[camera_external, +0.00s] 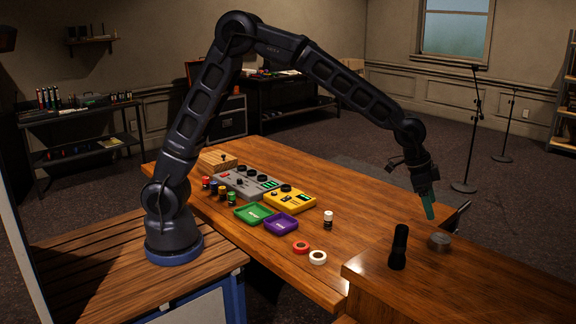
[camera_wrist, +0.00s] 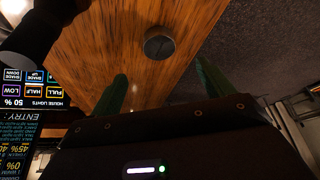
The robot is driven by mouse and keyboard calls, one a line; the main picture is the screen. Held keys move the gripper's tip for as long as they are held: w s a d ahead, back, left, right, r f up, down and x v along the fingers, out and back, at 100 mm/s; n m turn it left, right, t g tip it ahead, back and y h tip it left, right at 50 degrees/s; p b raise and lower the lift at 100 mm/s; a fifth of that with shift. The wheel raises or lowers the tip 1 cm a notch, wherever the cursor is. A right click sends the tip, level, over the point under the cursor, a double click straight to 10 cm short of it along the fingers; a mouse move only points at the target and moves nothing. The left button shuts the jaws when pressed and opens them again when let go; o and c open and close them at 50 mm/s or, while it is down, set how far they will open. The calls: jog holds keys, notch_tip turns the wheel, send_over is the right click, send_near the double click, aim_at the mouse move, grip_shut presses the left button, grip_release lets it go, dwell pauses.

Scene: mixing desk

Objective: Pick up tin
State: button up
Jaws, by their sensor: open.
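The tin (camera_external: 439,241) is a small round grey metal can on the raised wooden desk section at the right. It also shows in the wrist view (camera_wrist: 159,45), with its dark round top on the wood near the desk's edge. My gripper (camera_external: 430,214) has green fingers and is above the tin, slightly to its left in the external view, apart from it. In the wrist view my gripper (camera_wrist: 161,74) is open and empty, with its fingers spread and the tin beyond the gap between them.
A black flashlight-like cylinder (camera_external: 399,247) stands upright left of the tin. A lit control panel (camera_wrist: 45,95) is at the left in the wrist view.

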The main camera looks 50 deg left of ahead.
aim_at(440, 238)
jog(key=x, duration=1.1)
jog(key=shift+d, duration=0.2)
jog(key=c, duration=1.1)
